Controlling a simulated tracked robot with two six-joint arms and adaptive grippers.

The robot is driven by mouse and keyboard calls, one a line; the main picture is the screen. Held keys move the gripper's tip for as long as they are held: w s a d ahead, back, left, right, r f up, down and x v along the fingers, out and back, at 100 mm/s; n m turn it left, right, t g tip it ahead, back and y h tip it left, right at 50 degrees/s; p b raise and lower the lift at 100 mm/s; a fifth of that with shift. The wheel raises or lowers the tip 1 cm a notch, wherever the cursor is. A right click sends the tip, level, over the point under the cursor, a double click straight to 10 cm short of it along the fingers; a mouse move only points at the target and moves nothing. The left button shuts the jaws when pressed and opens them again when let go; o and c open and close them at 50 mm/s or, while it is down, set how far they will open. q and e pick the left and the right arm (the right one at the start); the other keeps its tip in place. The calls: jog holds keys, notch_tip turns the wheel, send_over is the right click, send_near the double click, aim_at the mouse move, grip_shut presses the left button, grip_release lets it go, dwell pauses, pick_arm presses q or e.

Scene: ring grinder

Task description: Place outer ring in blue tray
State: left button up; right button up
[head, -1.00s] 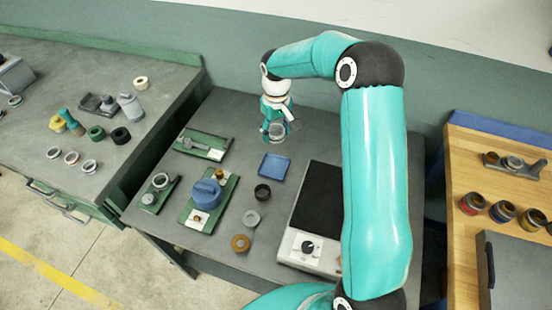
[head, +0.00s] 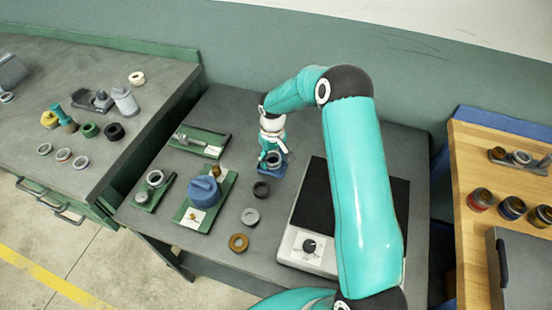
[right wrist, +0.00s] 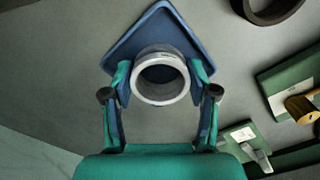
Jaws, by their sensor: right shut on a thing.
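My right gripper (head: 272,158) is shut on a silver-grey outer ring (right wrist: 161,78), which also shows between its fingers in the head view (head: 273,160). In the right wrist view the ring sits between both fingertips (right wrist: 160,80). The small square blue tray (right wrist: 157,22) lies directly behind the ring, its corner pointing away. In the head view the tray (head: 282,171) is partly hidden under the gripper. I cannot tell whether the ring touches the tray. My left gripper is not in view.
A dark ring (head: 261,189), a grey ring (head: 250,216) and a brown ring (head: 239,242) lie in front of the tray. A grinder-like machine with a black top (head: 325,210) stands to the right.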

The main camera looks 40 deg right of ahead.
jog(key=shift+r, duration=0.1)
jog(key=o, duration=1)
jog(key=shift+c, duration=0.2)
jog(key=o, duration=0.4)
jog(key=shift+o, duration=0.2)
jog(key=shift+r, duration=0.2)
notch_tip(320, 180, up, 12)
jog(key=p, duration=0.4)
jog(key=shift+f, duration=0.2)
